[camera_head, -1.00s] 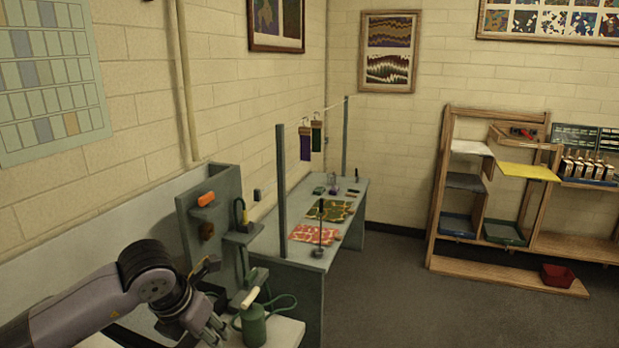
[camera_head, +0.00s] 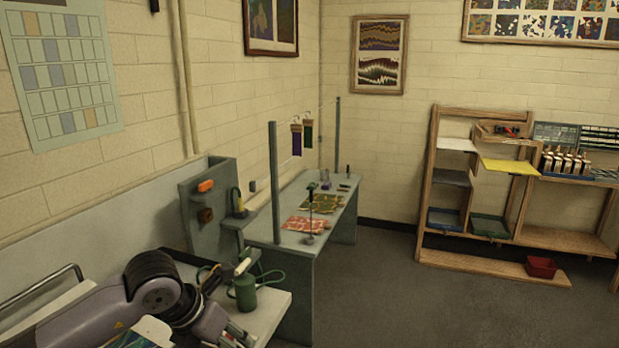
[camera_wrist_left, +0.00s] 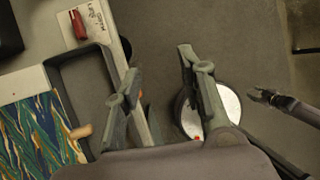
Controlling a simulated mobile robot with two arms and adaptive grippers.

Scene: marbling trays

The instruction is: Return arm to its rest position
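My left arm comes in at the lower left of the head view. Its gripper (camera_head: 238,338) is low, at the bottom edge of that view, in front of a grey bench corner. In the left wrist view my left gripper (camera_wrist_left: 160,80) has its two fingers spread wide apart. Nothing is held between them; grey floor shows through the gap. My right gripper is not clearly seen in the head view. A dark slim arm part at the right of the wrist view cannot be made out for certain.
A green canister (camera_head: 246,293) with a hose stands on the bench beside my left arm. The wrist view shows a marbled sheet (camera_wrist_left: 40,135) and a red object (camera_wrist_left: 78,25). A long table (camera_head: 290,262) and wooden shelves (camera_head: 428,190) stand farther off. Open floor lies between.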

